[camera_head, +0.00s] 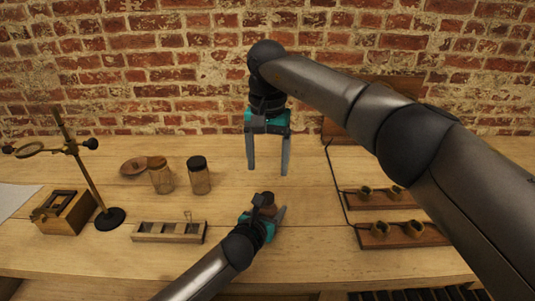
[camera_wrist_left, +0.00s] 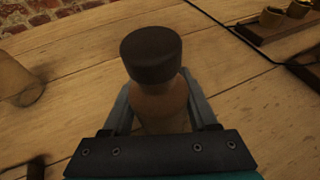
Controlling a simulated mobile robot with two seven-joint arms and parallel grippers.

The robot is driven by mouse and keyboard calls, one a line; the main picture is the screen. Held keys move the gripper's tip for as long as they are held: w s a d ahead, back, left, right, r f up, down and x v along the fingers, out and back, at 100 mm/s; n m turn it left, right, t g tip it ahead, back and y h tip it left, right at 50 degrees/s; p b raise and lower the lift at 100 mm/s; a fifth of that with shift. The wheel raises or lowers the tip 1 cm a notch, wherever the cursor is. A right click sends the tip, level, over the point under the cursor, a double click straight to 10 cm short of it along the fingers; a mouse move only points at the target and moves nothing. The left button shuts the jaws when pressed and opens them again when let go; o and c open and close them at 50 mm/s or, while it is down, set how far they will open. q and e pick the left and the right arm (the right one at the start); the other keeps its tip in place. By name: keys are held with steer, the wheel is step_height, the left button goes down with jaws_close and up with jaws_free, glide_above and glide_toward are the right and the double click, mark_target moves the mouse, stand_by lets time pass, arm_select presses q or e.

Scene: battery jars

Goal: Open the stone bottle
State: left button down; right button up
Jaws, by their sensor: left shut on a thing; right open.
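The stone bottle (camera_wrist_left: 159,104) stands between the fingers of my left gripper (camera_wrist_left: 160,112), a tan-brown body with a dark cap (camera_wrist_left: 151,54) on top. My left gripper (camera_head: 268,213) is shut on the bottle's body; in the head view the bottle (camera_head: 267,203) is partly hidden by the gripper. The cap is on the bottle. My right gripper (camera_head: 268,172) is open and empty, fingers pointing down, above and behind the bottle in the head view.
Two glass jars (camera_head: 199,178) (camera_head: 161,177) stand to the left, near a shallow bowl (camera_head: 133,166). Wooden boards with cups (camera_head: 405,236) lie at right.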

mark_target(268, 195)
step_height(268, 195, down, 8)
steer(key=shift+f, duration=0.25)
steer(key=shift+c, duration=0.3)
jaws_close()
stand_by(0.4)
steer(key=shift+r, duration=0.2)
stand_by(0.7)
steer(key=shift+r, duration=0.95)
steer(key=shift+r, duration=2)
arm_select(q)
steer(key=shift+c, duration=0.5)
jaws_free()
